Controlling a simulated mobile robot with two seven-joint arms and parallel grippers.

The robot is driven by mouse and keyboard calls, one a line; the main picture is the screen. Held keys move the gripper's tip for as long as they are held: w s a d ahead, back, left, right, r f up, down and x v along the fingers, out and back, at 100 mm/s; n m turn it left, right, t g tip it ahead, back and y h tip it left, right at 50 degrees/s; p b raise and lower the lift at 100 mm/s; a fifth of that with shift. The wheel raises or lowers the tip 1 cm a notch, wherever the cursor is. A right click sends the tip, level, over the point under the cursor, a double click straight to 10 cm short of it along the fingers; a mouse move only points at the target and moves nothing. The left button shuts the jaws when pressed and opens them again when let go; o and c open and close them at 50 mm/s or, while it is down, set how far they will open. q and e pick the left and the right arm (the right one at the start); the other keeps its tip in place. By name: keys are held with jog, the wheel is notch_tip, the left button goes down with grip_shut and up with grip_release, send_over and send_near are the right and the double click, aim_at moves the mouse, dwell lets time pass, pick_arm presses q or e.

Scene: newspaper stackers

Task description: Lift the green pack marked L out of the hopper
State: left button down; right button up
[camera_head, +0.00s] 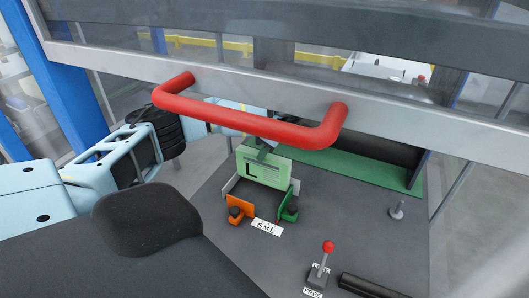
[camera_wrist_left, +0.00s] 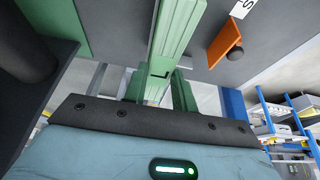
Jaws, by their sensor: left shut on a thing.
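The green pack marked L (camera_head: 262,170) stands upright, slightly tilted, at the orange guide (camera_head: 240,207) and green guide (camera_head: 288,207) on the dark deck. My left gripper (camera_head: 262,149) reaches in from the left under the red handle and is at the pack's top edge. In the left wrist view the pack shows as a long green edge (camera_wrist_left: 177,35), with the left gripper (camera_wrist_left: 160,80) shut on it. The fingers are partly hidden by the pack and the bar. I cannot tell whether the pack's bottom touches the deck. My right gripper is not in view.
The red handle (camera_head: 240,120) on a grey crossbar (camera_head: 400,125) passes just above my left arm. An SML label (camera_head: 266,227) lies before the guides. A red-knobbed lever (camera_head: 327,250) and a metal peg (camera_head: 397,210) stand to the right. A dark roller lies behind.

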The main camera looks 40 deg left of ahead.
pick_arm(q)
jog(key=shift+r+p, duration=0.35)
jog(key=shift+r, duration=0.95)
jog(key=shift+r+p, duration=0.3)
jog(key=shift+r, duration=0.75)
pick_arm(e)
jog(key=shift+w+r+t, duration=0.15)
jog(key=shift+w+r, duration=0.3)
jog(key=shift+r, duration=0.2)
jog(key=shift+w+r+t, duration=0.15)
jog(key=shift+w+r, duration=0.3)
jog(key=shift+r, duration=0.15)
